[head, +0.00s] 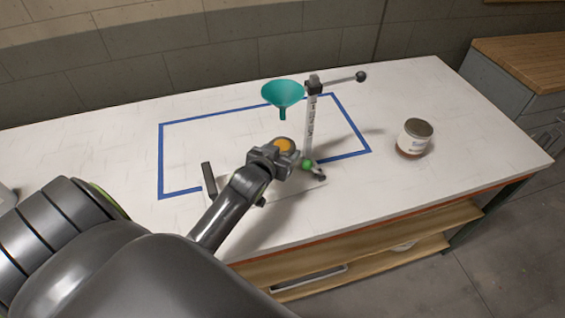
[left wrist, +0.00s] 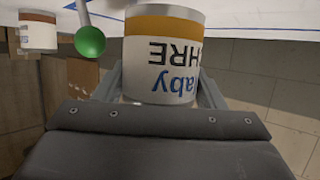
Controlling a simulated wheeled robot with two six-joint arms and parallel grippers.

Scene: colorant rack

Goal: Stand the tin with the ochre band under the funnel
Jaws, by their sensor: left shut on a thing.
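The tin with the ochre band (left wrist: 163,50) fills the middle of the left wrist view, inverted, its label partly readable. In the head view its ochre top (head: 284,145) shows just beyond my left gripper (head: 276,158), which is shut on it. The teal funnel (head: 282,93) hangs from a stand (head: 310,125), and its spout shows above the tin in the head view. I cannot tell whether the tin is directly beneath the spout or touching the table. My right gripper is not in view.
A green knob (head: 307,164) is just right of the gripper, also in the left wrist view (left wrist: 90,40). A second tin with a brown band (head: 413,138) stands at the right of the white table (head: 455,110). Blue tape (head: 160,150) outlines an area. A dark upright piece (head: 208,180) stands left of my forearm.

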